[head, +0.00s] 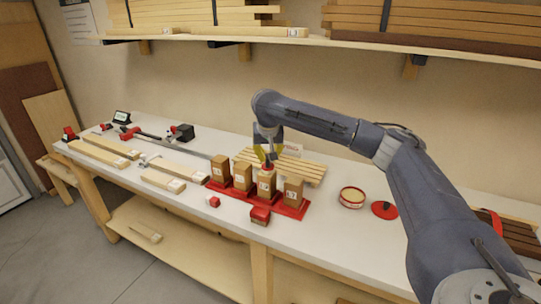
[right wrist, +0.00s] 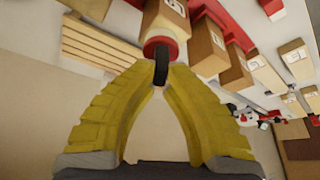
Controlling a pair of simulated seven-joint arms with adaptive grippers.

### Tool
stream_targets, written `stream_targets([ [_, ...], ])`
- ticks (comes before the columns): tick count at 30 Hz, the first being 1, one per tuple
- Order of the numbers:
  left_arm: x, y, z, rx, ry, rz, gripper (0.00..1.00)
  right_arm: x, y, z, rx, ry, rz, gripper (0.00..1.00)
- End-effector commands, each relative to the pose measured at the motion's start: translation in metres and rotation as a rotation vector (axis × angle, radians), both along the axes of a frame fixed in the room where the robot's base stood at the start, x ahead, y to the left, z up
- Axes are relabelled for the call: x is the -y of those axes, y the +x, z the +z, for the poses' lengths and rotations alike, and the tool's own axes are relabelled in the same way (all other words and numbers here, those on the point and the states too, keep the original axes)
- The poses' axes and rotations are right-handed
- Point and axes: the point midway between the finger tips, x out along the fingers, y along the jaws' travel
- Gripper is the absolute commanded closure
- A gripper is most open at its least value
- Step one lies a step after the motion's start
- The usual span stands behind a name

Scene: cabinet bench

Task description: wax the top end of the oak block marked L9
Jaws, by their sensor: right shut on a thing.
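Several oak blocks stand upright in a row in a red rack (head: 290,208) in the head view, each with a small white label too small to read. My right gripper (head: 266,158) is over the third block from the left (head: 267,185). Its yellow fingers are shut on the dark handle of a red round applicator (right wrist: 161,48) in the right wrist view. The applicator is at the top end of that block, which also shows in the right wrist view (right wrist: 178,18); I cannot tell whether they touch. An open round tin (head: 351,197) with yellowish contents stands to the right. My left gripper is not in view.
A red lid (head: 384,210) lies right of the tin. A slatted wooden stack (head: 300,166) lies behind the blocks. A red box (head: 260,215) and small red cube (head: 213,202) sit in front. Boards and clamps fill the left bench; a loaded shelf (head: 330,40) hangs above.

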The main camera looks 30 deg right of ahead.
Motion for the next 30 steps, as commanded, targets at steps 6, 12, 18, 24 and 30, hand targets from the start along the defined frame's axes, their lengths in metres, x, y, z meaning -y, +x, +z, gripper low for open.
stream_targets([
  [6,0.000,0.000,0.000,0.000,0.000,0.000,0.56,-0.003,0.000,-0.002,-0.003,0.000,0.001,1.00],
  [12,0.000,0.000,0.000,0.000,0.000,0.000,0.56,-0.003,0.000,0.002,-0.002,0.000,0.001,1.00],
  [18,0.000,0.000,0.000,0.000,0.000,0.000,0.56,-0.002,0.000,0.018,-0.001,0.001,-0.001,1.00],
  [24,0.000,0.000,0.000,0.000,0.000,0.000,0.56,-0.002,0.001,0.036,0.000,0.000,-0.001,1.00],
  [30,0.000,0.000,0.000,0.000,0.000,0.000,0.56,-0.002,0.001,0.051,0.000,0.000,0.000,1.00],
])
